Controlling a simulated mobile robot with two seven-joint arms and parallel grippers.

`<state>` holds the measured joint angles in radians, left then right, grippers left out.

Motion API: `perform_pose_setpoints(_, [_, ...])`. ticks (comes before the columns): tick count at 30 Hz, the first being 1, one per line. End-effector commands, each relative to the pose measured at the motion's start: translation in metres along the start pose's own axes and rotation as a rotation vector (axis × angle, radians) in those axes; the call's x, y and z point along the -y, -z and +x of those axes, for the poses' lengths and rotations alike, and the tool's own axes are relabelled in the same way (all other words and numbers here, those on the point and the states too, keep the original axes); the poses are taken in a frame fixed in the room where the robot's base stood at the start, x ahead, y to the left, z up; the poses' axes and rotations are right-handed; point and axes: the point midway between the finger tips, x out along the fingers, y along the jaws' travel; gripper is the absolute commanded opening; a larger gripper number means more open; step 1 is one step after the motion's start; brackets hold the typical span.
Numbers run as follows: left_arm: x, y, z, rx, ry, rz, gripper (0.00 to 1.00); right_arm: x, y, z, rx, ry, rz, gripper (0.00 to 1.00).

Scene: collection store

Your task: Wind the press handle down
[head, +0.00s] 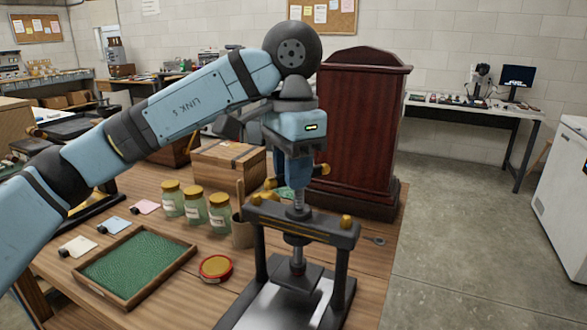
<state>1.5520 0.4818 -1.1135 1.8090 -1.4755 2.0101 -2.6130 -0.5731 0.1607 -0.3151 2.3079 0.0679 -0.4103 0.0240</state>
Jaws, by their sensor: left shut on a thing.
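The press (335,236) is a dark frame with two posts, a crossbeam with brass-coloured bolts and a metal base plate. It stands at the front of the wooden bench. Its vertical screw (298,211) runs through the crossbeam down to a dark pressing block. My left gripper (297,180) points straight down over the screw and is shut on the press handle (322,170) at its top. A brass-coloured end of the handle shows to the right of the gripper; its middle is hidden by the gripper. My right gripper is not in view.
A tall dark red wooden cabinet (362,125) stands close behind the press. A small spanner (374,240) lies right of the press.

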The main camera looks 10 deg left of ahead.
Motion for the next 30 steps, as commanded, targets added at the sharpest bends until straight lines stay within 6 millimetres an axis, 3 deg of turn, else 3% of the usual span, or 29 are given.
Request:
perform_pose_setpoints(12, [0.003, 0.0, 0.001, 0.001, -0.001, 0.292, 0.01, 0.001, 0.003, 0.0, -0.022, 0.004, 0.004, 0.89])
perform_pose_setpoints(18, [0.003, 0.0, 0.001, 0.001, -0.002, 0.36, 0.01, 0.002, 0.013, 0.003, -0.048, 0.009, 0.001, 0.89])
perform_pose_setpoints(30, [0.002, 0.0, 0.001, 0.001, -0.002, 0.393, 0.01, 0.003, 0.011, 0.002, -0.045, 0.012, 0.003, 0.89])
